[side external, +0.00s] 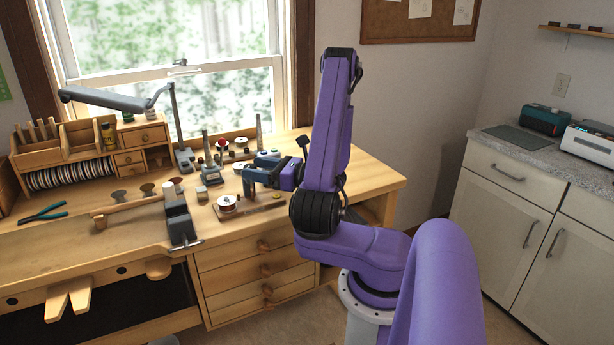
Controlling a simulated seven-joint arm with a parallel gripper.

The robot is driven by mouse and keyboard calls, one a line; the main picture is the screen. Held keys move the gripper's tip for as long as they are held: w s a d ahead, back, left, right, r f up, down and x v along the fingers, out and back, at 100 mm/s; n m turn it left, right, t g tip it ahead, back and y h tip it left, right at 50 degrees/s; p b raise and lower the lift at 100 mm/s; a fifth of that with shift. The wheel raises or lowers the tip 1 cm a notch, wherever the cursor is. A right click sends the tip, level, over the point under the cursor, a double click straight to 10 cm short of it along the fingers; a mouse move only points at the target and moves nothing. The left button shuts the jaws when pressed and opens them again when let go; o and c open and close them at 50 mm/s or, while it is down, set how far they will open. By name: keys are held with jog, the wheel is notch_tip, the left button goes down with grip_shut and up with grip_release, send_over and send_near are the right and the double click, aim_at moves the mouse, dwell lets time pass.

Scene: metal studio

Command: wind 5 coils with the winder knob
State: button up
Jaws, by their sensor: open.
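A small winder stands on the wooden bench. Its round, pale disc (228,203) with a reddish-brown centre sits on a flat wooden base board (262,206). The knob is too small to make out for sure. My gripper (247,184) is open, just above and to the right of the disc, pointing left and down. It appears apart from the disc, with nothing visible between its fingers. The fingertips are small and dark here, so the exact gap to the winder is hard to tell.
Upright tools and small spools (222,144) crowd the bench behind the gripper. A dark vise-like block (179,222) stands left of the winder. Pliers (43,214) and a wooden organiser (90,150) are farther left. The bench's right end (365,180) is mostly clear.

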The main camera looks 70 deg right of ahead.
jog(key=s, duration=1.5)
jog(key=shift+w, duration=0.1)
